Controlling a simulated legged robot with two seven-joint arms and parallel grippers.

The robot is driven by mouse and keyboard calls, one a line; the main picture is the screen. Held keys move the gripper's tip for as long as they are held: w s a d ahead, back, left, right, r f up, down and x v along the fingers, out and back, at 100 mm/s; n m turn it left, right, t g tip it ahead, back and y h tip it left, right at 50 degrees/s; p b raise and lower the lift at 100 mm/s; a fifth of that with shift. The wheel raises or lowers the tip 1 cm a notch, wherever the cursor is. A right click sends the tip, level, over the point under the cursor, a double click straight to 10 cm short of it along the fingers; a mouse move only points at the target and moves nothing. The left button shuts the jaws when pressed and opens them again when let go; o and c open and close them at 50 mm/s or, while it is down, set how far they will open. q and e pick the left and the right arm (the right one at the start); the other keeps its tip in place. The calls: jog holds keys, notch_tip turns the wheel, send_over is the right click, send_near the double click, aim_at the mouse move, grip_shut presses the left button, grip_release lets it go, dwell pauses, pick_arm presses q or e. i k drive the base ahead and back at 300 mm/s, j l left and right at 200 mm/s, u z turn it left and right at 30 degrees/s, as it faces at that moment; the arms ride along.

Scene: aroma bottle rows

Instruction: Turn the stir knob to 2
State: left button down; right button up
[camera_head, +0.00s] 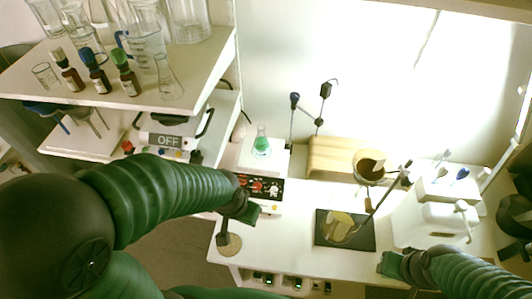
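A white stirrer-like device (283,160) stands on the white bench, with a flask of green liquid (261,146) on top. Its front has a black panel (262,187) with red and white markings; the stir knob and its setting are too small to make out. My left gripper (248,213) is in front of the panel's lower left and hides part of that front. I cannot tell whether it touches the device or how far its fingers are apart. My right gripper (391,264) is at the bench's front right, away from the device, and its finger opening is unclear.
A shelf (130,98) at upper left holds glassware and several small brown bottles. Below it is a device (167,141) reading OFF. A wooden block (334,156), a black mat (330,239) and a white machine (435,222) occupy the bench. A round pad (230,247) lies below my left gripper.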

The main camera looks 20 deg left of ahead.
aim_at(274, 190)
jog(key=k+u, duration=0.15)
jog(key=u, duration=0.25)
jog(key=k+j+u, duration=0.1)
jog(key=u, duration=0.25)
jog(key=k+j+u, duration=0.15)
jog(key=u, duration=0.25)
jog(key=k+j+u, duration=0.15)
jog(key=u, duration=0.2)
jog(key=k, duration=0.05)
